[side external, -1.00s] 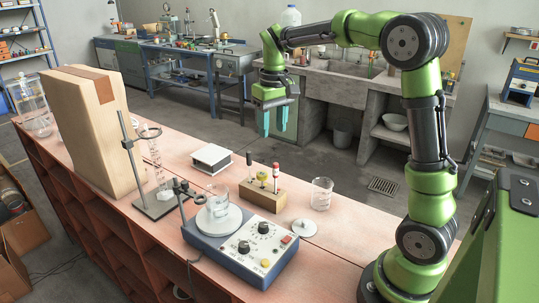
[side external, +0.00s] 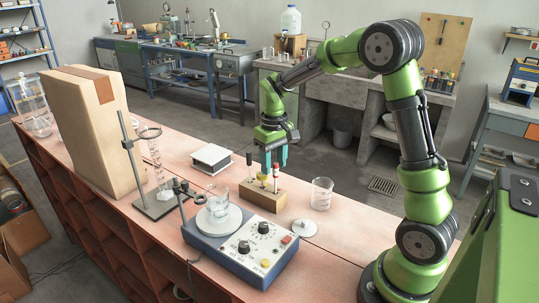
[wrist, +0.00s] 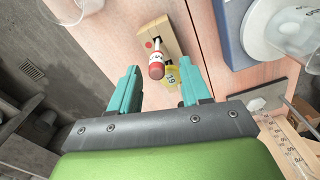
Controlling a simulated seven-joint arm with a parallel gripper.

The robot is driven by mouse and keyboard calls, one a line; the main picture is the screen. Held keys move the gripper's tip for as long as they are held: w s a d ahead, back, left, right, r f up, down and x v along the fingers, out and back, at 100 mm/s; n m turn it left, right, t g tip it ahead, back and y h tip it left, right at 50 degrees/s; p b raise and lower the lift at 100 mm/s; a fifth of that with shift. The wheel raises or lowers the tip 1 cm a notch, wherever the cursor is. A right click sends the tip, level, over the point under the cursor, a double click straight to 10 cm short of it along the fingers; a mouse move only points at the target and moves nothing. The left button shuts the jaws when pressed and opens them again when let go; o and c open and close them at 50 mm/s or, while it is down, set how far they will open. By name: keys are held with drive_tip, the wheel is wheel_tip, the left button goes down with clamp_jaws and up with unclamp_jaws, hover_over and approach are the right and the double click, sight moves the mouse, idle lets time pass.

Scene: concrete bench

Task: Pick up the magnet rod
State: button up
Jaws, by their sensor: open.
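A small wooden block (side external: 264,197) on the bench holds several upright rods. One has a red top with a pale band (side external: 276,172), one has a black handle (side external: 249,159), and a yellowish one (side external: 262,180) stands between them. I cannot tell for sure which is the magnet rod. My gripper (side external: 277,160) is open and points down over the block, close to the rod tops. In the wrist view, the red top (wrist: 156,70) and the yellow-green tag or top (wrist: 171,78) show between my open fingers (wrist: 160,82). I see nothing gripped.
A blue-grey hotplate stirrer (side external: 240,245) with a beaker stands in front of the block. Another beaker (side external: 321,194) and a flat round lid (side external: 303,228) are to the right. A white box (side external: 213,158) and a ring stand (side external: 160,205) are to the left. Bench is clear between them.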

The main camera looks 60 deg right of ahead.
sight(275, 177)
drive_tip(key=f, duration=0.4)
drive_tip(key=shift+s+f, duration=0.3)
clamp_jaws()
